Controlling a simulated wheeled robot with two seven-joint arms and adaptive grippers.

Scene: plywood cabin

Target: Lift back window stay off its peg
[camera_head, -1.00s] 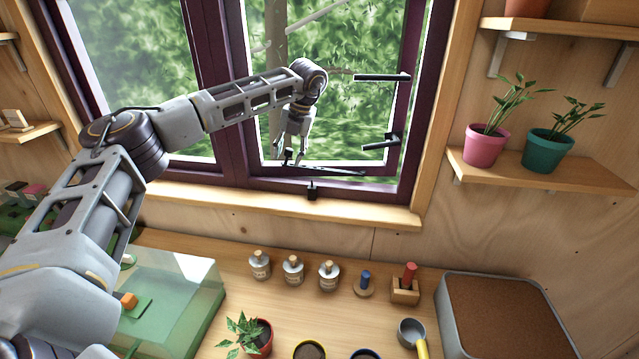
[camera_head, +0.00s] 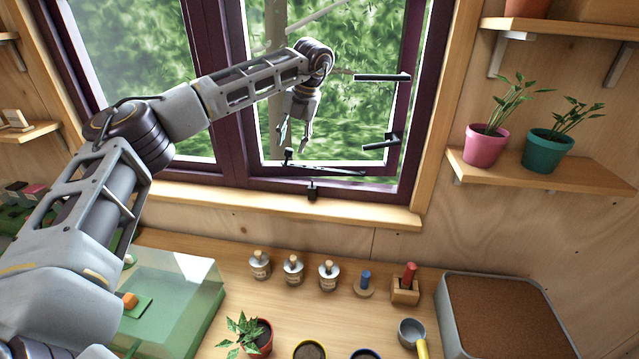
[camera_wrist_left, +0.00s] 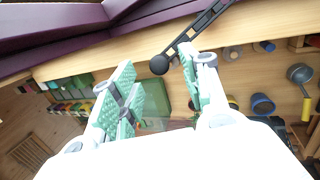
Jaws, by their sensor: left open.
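The black window stay (camera_head: 330,170) lies nearly level along the bottom of the open window, its knob end to the left. In the left wrist view the stay (camera_wrist_left: 205,24) runs up to the right from its round knob, just beyond the fingertips. A small black peg (camera_head: 312,190) stands on the lower window frame; the stay's bar shows a little above it, and I cannot tell whether they touch. My left gripper (camera_head: 293,142) is open and empty, pointing down just above the knob end. Its green-padded fingers (camera_wrist_left: 157,88) are spread apart. My right gripper is out of view.
Below the sill (camera_head: 260,203), the bench carries several bottles (camera_head: 293,270), a potted plant (camera_head: 252,337), a soil tray (camera_head: 505,315) and a clear-lidded green box (camera_head: 180,290). Potted plants stand on the right shelf (camera_head: 590,178).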

